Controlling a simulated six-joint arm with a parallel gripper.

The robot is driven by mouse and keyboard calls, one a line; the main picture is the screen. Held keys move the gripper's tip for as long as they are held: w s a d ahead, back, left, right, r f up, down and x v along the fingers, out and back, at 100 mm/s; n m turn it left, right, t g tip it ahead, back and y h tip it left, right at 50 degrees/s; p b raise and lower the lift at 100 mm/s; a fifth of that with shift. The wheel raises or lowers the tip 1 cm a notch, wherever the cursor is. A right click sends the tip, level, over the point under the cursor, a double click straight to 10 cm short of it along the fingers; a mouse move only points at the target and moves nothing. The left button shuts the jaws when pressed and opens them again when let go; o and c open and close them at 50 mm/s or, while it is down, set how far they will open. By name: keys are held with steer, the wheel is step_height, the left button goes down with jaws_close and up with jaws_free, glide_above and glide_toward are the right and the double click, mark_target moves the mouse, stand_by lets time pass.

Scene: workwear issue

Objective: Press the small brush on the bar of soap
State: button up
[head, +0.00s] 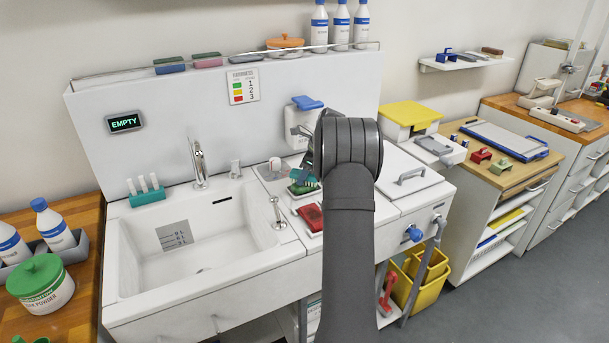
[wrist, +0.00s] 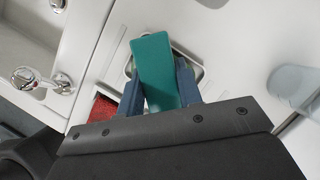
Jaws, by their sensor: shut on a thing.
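My gripper (wrist: 160,82) is shut on a teal block, which looks like the small brush (wrist: 153,65), with a finger on each side. In the head view the brush (head: 301,175) is partly hidden by my arm and sits at or just above a green item (head: 303,189) in a pale dish, to the right of the sink. This item may be the bar of soap; in the wrist view the brush covers most of what lies below it. I cannot tell whether the brush touches it.
A red item (head: 312,216) lies in front of the dish and shows in the wrist view (wrist: 105,107). The sink basin (head: 190,235) and its small tap (head: 277,212) are to the left. A white dispenser with a blue top (head: 305,103) hangs behind.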

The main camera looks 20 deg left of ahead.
steer(key=shift+r, duration=3.45)
